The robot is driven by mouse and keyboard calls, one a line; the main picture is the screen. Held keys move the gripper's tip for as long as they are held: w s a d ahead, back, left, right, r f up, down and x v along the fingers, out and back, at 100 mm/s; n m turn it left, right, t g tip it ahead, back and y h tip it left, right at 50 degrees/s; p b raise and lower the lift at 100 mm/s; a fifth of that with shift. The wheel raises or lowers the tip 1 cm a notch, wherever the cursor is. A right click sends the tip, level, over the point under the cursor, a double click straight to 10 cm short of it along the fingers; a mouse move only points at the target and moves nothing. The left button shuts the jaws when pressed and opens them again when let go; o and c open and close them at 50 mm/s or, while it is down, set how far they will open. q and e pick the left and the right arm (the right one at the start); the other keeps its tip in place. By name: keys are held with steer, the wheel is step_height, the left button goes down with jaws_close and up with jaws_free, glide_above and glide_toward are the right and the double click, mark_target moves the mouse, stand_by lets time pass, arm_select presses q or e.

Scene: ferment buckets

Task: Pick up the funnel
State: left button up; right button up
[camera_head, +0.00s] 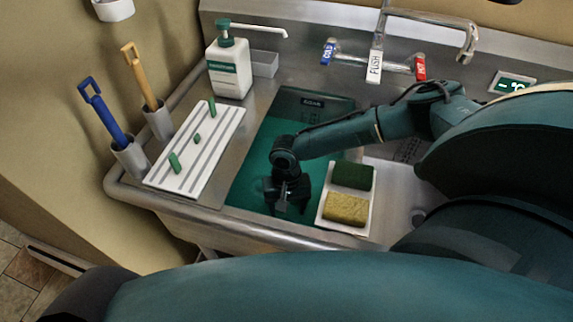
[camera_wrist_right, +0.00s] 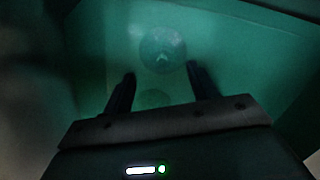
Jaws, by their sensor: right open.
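A round, pale, see-through thing that looks like the funnel (camera_wrist_right: 163,46) lies in the green-tinted basin in the right wrist view. It is dim and blurred, and I cannot tell how it is tilted. My right gripper (camera_wrist_right: 162,73) is open, with its two dark fingers apart and nothing between them; the funnel shows just beyond the fingertips. In the head view my right gripper (camera_head: 287,205) points down into the sink basin (camera_head: 270,135), and I cannot make out the funnel clearly there. My left gripper is not in view.
A tray with a green sponge (camera_head: 352,176) and a yellow sponge (camera_head: 346,208) sits right of the gripper. A white rack (camera_head: 184,178), a soap bottle (camera_head: 229,68) and two brushes in holders (camera_head: 105,118) stand left. The faucet (camera_head: 425,18) is behind.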

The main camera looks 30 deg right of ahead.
steer(key=f, duration=0.5)
steer(key=shift+s+a+f, duration=0.1)
steer(key=shift+s+a, duration=0.05)
steer(key=shift+a, duration=0.1)
steer(key=c, duration=1)
